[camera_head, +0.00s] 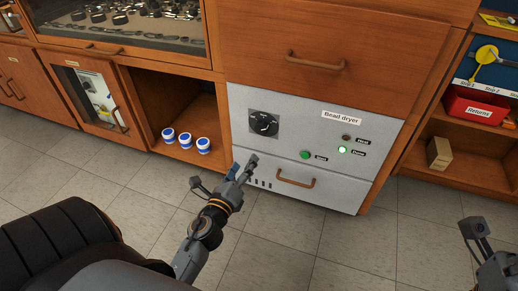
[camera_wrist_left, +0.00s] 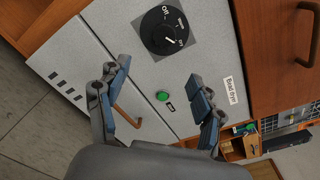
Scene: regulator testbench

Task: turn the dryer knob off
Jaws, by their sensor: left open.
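The dryer knob (camera_head: 264,123) is a round black dial on a dark square plate, at the upper left of the grey bead dryer panel (camera_head: 235,103). In the left wrist view the knob (camera_wrist_left: 165,30) shows at the top; its white pointer mark points to the lower right, away from the "Off" lettering. My left gripper (camera_head: 243,166) is in front of the panel, below and left of the knob. In the left wrist view its two fingers (camera_wrist_left: 160,78) are apart with nothing between them, and the knob lies beyond them, untouched. My right gripper's fingers are not visible.
A green start button (camera_head: 305,155), a dark heat lamp (camera_head: 346,137) and a lit done lamp (camera_head: 342,150) share the panel. A drawer handle (camera_head: 295,180) sticks out below. Blue-and-white jars (camera_head: 186,140) stand in the open shelf at left. A red returns bin (camera_head: 476,106) is at right.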

